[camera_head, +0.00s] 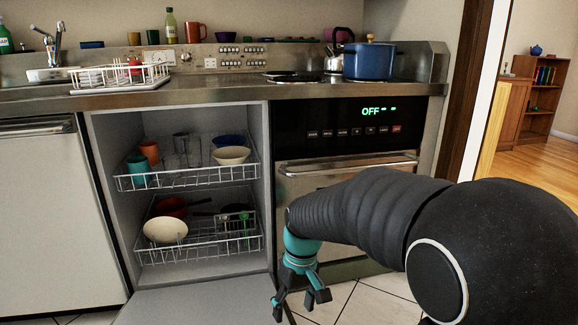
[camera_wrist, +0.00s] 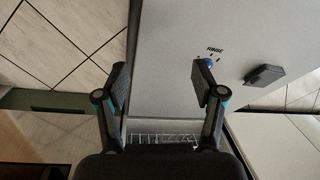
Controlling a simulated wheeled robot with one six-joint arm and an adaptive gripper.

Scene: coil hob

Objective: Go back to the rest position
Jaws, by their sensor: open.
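My gripper (camera_head: 302,296) points down at the end of my black arm, in front of the oven and beside the right edge of the open dishwasher. It is open and empty. In the wrist view the two fingers of my gripper (camera_wrist: 160,88) are spread apart, with the grey dishwasher door (camera_wrist: 160,40) below them. No object lies between the fingers.
The dishwasher door (camera_head: 190,304) is lowered. Its upper rack (camera_head: 190,180) and lower rack (camera_head: 200,245) hold cups and bowls. The oven (camera_head: 345,140) reads OFF. A blue pot (camera_head: 369,62) and a kettle (camera_head: 334,62) stand on the hob. Tiled floor shows at right.

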